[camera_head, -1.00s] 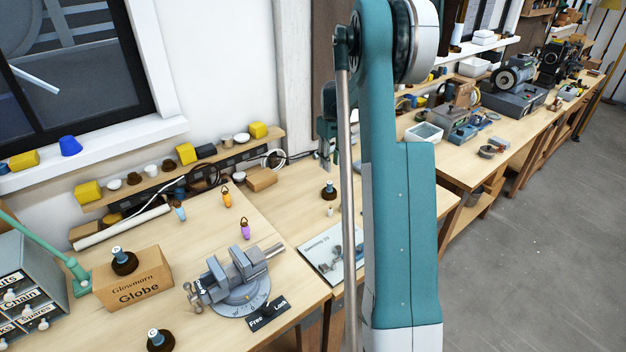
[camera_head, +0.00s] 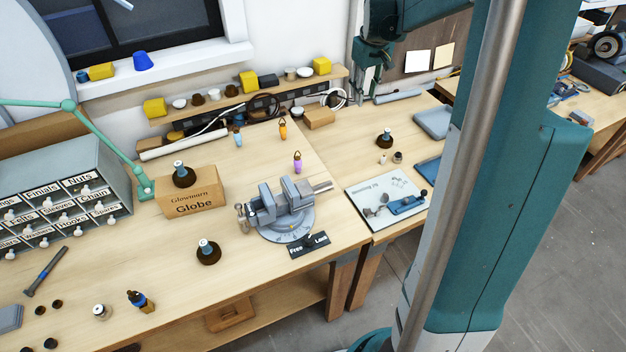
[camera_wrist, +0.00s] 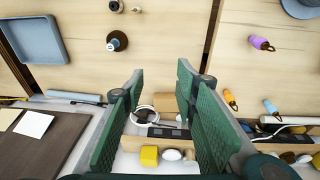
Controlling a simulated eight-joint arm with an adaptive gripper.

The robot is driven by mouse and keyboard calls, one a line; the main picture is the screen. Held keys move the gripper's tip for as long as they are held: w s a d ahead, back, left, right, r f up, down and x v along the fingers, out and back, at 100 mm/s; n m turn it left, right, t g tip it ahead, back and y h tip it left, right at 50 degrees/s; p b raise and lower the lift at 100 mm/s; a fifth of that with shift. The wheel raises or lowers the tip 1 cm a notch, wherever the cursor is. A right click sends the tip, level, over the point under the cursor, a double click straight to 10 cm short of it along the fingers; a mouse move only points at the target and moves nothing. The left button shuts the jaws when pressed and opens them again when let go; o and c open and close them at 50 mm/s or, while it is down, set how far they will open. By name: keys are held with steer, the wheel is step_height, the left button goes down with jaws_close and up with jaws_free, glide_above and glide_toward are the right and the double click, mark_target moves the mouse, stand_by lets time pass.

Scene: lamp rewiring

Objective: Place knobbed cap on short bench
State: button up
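My gripper (camera_head: 368,85) is high over the back of the middle, shorter bench section (camera_head: 343,145). In the wrist view its two green fingers (camera_wrist: 160,72) stand apart with nothing held between them. I cannot tell for sure which thing is the knobbed cap. The last also shows in the wrist view (camera_wrist: 117,41). Two small pieces, one pale (camera_head: 382,159) and one darker (camera_head: 398,157), stand near it.
A grey vise (camera_head: 285,208) stands on the left bench. A crowded shelf (camera_head: 215,103) runs along the wall.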

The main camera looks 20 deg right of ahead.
steer(key=s+a+r+t, duration=0.1)
steer(key=s+a+r, duration=0.3)
steer(key=s+a, duration=0.45)
steer(key=s+a+r+t, duration=0.2)
steer(key=s+a+r, duration=0.3)
steer(key=a, duration=0.7)
steer(key=s+a+f+t, duration=0.1)
steer(key=s+a+f, duration=0.1)
steer(key=s+a, duration=0.5)
steer(key=s+a+f+t, duration=0.1)
steer(key=s+a+f, duration=0.1)
steer(key=s+a, duration=0.4)
steer(key=s, duration=0.5)
steer(key=shift+a+f+t+y, duration=0.3)
steer(key=shift+a+f+y, duration=0.05)
steer(key=shift+f+y, duration=0.05)
